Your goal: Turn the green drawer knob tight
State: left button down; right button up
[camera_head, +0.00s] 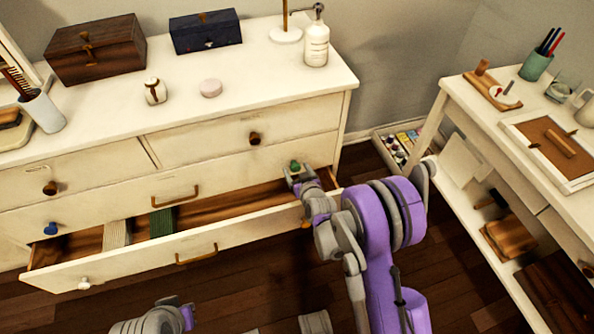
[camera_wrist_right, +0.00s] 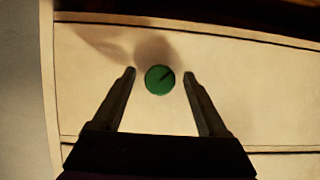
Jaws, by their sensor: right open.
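The green drawer knob (camera_head: 295,166) sits at the right end of a drawer front on the white dresser. In the right wrist view the knob (camera_wrist_right: 159,79) is round, with a dark line on its face running toward the upper right. My right gripper (camera_head: 293,177) is at the knob. Its two fingers (camera_wrist_right: 159,80) are open, one on each side of the knob, with a visible gap to each side. My left arm shows at the bottom of the head view; its fingertips are not clearly visible.
An open lower drawer (camera_head: 142,258) with folded cloth juts out below my right gripper. The dresser top (camera_head: 262,82) holds boxes, a pump bottle (camera_head: 316,44) and a cup. A white side table (camera_head: 485,105) stands at right. Floor (camera_head: 262,290) is free in front.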

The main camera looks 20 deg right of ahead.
grip_shut()
dwell(0.5)
